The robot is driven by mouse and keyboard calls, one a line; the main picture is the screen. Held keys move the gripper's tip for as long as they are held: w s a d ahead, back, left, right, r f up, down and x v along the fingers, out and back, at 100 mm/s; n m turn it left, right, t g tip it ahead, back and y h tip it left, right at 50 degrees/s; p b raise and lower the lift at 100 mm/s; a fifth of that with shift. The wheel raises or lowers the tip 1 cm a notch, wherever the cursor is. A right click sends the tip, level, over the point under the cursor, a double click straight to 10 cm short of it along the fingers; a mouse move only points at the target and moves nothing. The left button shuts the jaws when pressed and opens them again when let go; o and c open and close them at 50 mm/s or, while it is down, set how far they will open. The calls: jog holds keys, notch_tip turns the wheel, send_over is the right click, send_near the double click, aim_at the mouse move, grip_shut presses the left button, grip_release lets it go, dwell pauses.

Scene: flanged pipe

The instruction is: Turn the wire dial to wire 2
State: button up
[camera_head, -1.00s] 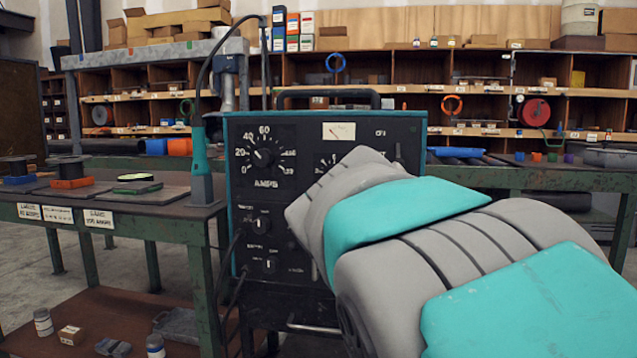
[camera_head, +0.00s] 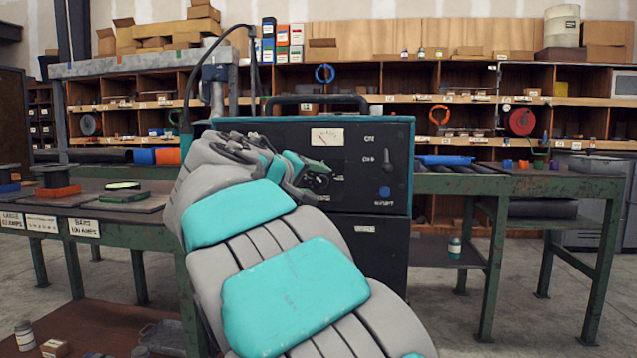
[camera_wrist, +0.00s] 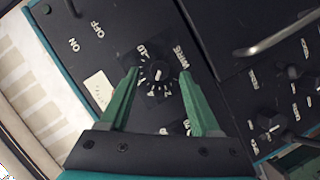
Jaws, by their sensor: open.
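The wire dial (camera_wrist: 158,73) is a small round black knob with a white mark, ringed by small white characters. The word WIRE (camera_wrist: 181,58) is printed beside it in the wrist view. The characters are too small to read surely, so I cannot tell its setting. My gripper (camera_wrist: 158,70) has two green fingers, open, one on each side of the dial; I cannot tell whether they touch it. In the head view my gripper (camera_head: 318,172) is at the front of the black welding machine (camera_head: 350,165) and hides the middle of its panel, dial included.
Other knobs (camera_wrist: 268,125) sit on the panel at the right of the wrist view. An ON/OFF switch (camera_wrist: 72,9) and a white meter (camera_wrist: 100,90) are at the left. A blue knob (camera_head: 385,192) is on the panel's right. Green workbenches (camera_head: 520,183) flank the machine.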

aim_at(322, 182)
jog(key=shift+x, duration=1.25)
grip_shut()
